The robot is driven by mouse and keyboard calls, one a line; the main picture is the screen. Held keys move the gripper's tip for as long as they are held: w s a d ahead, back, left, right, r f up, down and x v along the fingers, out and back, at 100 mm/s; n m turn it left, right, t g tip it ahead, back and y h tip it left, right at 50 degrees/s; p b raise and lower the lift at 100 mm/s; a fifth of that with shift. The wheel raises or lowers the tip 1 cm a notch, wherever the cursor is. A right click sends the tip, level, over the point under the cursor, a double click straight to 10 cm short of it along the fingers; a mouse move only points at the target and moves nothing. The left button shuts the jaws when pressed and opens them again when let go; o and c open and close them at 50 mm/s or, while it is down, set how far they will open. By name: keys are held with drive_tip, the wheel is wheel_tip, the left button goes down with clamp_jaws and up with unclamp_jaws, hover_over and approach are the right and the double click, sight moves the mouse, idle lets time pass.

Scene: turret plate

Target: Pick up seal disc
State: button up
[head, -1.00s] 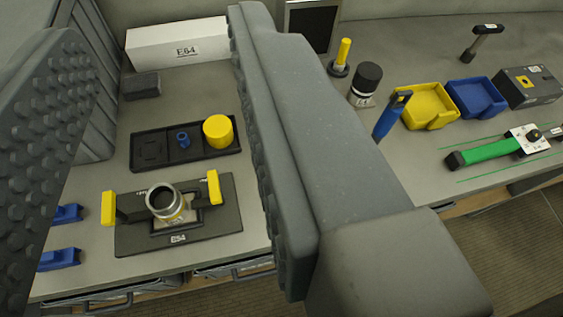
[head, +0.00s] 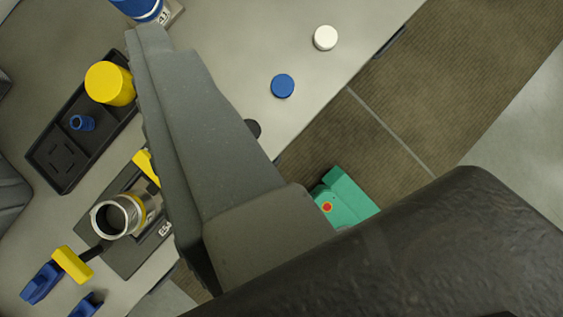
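Two small round discs lie on the grey bench top in the head view: a blue one (head: 283,86) and a white one (head: 325,38) above and right of it. I cannot tell which is the seal disc. My gripper (head: 185,130) shows one thick grey finger, left of both discs and apart from them. The other finger is out of view. Nothing shows against the visible finger's inner side as held, and the gap to its left looks wide. A dark round thing (head: 253,128) is partly hidden behind this finger.
A black tray (head: 52,165) holds a yellow cylinder (head: 109,83) and a small blue part (head: 82,123). A green box (head: 345,197) is beyond the bench edge. Bench around the discs is clear.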

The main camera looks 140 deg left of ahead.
drive_tip(key=w+d+f+m+g+p, duration=0.35)
drive_tip(key=d+f+m+g, duration=0.2)
drive_tip(key=f, duration=0.55)
drive_tip(key=m+g+y+p, duration=0.1)
drive_tip(key=m+g+p, duration=0.1)
drive_tip(key=m+g, duration=0.4)
hover_over(282, 85)
wheel_tip(282, 85, down, 11)
drive_tip(key=t, duration=0.1)
drive_tip(key=shift+m, duration=0.45)
wheel_tip(282, 85, down, 14)
drive_tip(key=shift+r, duration=0.3)
drive_tip(key=c, duration=1)
